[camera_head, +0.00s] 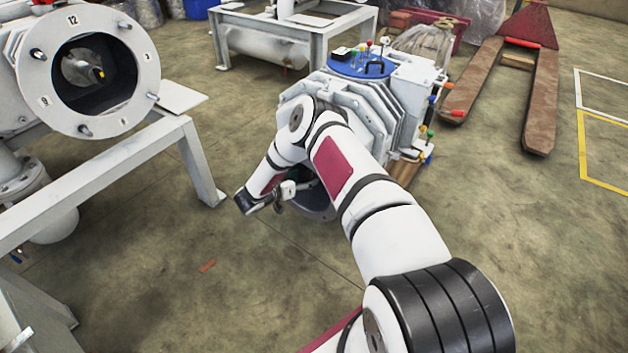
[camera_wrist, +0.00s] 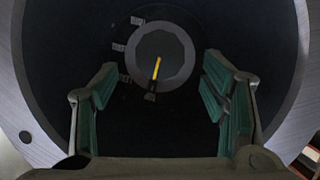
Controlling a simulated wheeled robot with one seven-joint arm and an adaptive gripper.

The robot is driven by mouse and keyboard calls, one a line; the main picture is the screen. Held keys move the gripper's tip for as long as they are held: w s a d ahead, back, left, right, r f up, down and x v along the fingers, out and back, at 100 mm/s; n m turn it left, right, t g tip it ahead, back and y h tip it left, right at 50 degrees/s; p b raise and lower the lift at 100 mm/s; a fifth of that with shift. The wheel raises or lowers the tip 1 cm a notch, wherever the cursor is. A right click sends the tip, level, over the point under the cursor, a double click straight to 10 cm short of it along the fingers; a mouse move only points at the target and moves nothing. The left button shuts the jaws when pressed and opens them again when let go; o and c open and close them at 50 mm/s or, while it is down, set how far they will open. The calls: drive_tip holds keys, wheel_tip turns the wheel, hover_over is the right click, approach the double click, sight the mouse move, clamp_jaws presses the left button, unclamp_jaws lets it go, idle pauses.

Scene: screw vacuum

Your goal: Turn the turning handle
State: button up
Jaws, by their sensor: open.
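In the wrist view a grey round disc (camera_wrist: 177,50) sits deep inside a dark round opening. A narrow yellow bar (camera_wrist: 156,68) stands nearly upright on it, with a small dark piece at its lower end. This bar may be the turning handle. My gripper (camera_wrist: 161,85) is open and empty, its green-padded fingers spread left and right of the disc and apart from it. A pale metal ring (camera_wrist: 38,105) surrounds the opening. In the head view my arm reaches to the middle machine (camera_head: 380,100), and my fingers cannot be made out.
A pallet jack (camera_head: 485,90) stands at the back right.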

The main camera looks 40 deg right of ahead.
sight(311, 176)
drive_tip(key=shift+b+x, duration=1.15)
drive_tip(key=shift+x, duration=1.95)
drive_tip(key=c, duration=1.2)
